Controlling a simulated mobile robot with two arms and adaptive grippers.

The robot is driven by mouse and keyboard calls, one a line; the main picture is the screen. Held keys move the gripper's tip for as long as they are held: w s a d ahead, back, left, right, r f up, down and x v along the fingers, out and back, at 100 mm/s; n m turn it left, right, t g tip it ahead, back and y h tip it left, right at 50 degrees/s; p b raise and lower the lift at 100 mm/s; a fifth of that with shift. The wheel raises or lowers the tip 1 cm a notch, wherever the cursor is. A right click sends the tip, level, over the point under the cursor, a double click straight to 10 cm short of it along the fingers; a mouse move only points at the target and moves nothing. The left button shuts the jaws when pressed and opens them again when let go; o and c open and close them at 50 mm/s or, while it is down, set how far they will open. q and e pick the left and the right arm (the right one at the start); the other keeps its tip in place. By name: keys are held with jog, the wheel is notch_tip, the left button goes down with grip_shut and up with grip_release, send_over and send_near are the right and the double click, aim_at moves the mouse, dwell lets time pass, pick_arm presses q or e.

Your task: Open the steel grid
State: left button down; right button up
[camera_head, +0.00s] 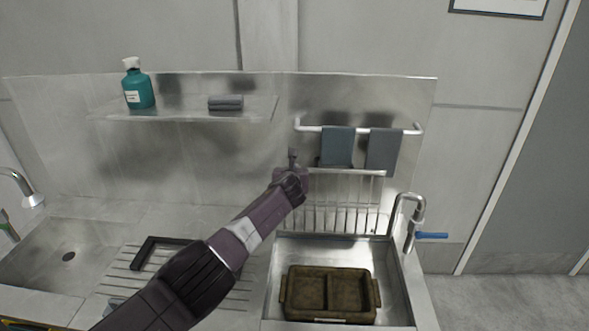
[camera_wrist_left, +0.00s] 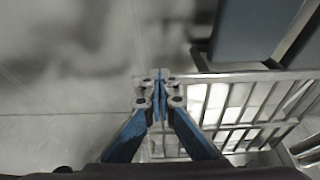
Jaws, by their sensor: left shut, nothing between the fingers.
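The steel grid (camera_head: 335,203) stands upright at the back of the right sink, against the steel splashback, with its top bar level. In the left wrist view the grid (camera_wrist_left: 250,112) fills the right side, with its top bar running right from the fingertips. My left gripper (camera_head: 292,157) is at the grid's upper left corner, and the arm hides part of its left end. In the left wrist view the left gripper (camera_wrist_left: 160,80) has its fingers together and empty. I cannot tell whether the fingertips touch the grid. My right gripper is not in view.
The right sink (camera_head: 391,290) holds a brown two-part tray (camera_head: 328,293), with a blue-handled tap (camera_head: 410,220) at its right. Two grey-blue cloths (camera_head: 338,147) hang on a rail (camera_head: 408,130) above the grid. A shelf (camera_head: 185,110) holds a teal bottle (camera_head: 138,88).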

pick_arm(q)
jog(key=shift+w+r, duration=0.1)
jog(key=shift+r, duration=0.15)
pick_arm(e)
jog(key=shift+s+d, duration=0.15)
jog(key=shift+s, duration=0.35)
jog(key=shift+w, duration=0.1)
